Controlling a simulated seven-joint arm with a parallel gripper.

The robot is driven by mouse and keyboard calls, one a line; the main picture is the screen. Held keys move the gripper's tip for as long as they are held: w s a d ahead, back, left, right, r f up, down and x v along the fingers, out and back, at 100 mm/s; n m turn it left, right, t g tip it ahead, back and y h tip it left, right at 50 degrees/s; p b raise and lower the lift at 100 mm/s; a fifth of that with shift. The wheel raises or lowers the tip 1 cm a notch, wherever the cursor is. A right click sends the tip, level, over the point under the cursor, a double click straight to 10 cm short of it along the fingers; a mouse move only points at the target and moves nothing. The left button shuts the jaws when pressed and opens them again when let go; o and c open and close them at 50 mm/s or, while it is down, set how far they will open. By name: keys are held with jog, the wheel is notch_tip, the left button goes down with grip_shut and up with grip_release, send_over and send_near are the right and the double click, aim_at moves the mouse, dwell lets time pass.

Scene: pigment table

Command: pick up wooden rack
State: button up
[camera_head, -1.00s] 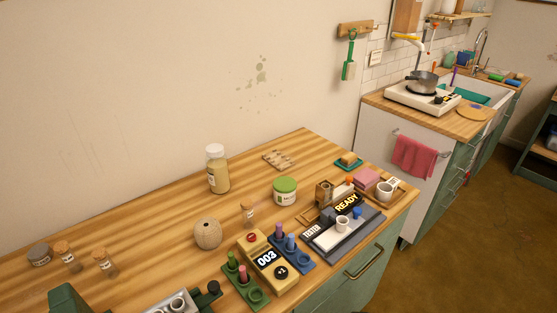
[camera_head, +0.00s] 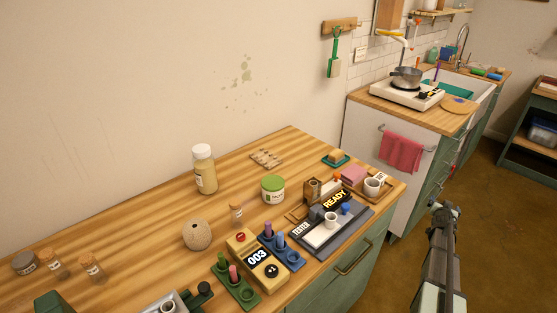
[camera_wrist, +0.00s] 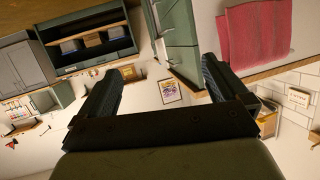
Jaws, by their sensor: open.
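A small slatted wooden rack (camera_head: 266,158) lies flat near the back edge of the wooden tabletop, behind the green-lidded jar, in the head view. Nothing covers it. My gripper (camera_head: 443,208) is at the lower right of the head view, beyond the table's right end and over the floor, well away from the rack. In the wrist view my gripper (camera_wrist: 160,70) has its two fingers wide apart with nothing between them. The wrist view shows the room tilted; the rack is not seen there.
A pale bottle (camera_head: 204,169) stands left of the rack, and a green-lidded jar (camera_head: 273,189) in front. A green dish (camera_head: 335,159) with a yellow block is to its right. Bare wall is behind.

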jog(key=w+d+r+t, duration=0.1)
jog(key=w+r, duration=0.3)
jog(key=r, duration=0.2)
jog(key=w+r+t, duration=0.1)
jog(key=w+r, duration=0.2)
jog(key=r, duration=0.3)
jog(key=w+a+r+n+g+y, duration=0.1)
jog(key=w+a+r, duration=0.2)
jog(key=a, duration=0.5)
jog(key=w+a+r+n+y, duration=0.1)
jog(key=w+a+r, duration=0.25)
jog(key=a, duration=0.35)
jog(key=w+a+r+n+g+y, duration=0.1)
jog(key=w+a+r, duration=0.25)
jog(key=a, duration=0.45)
jog(key=n+g+y, duration=0.8)
jog(key=n+g, duration=0.1)
jog(key=n, duration=0.4)
send_near(266, 158)
jog(key=x, duration=0.7)
jog(key=shift+s+a+f, duration=0.1)
jog(key=shift+a, duration=0.05)
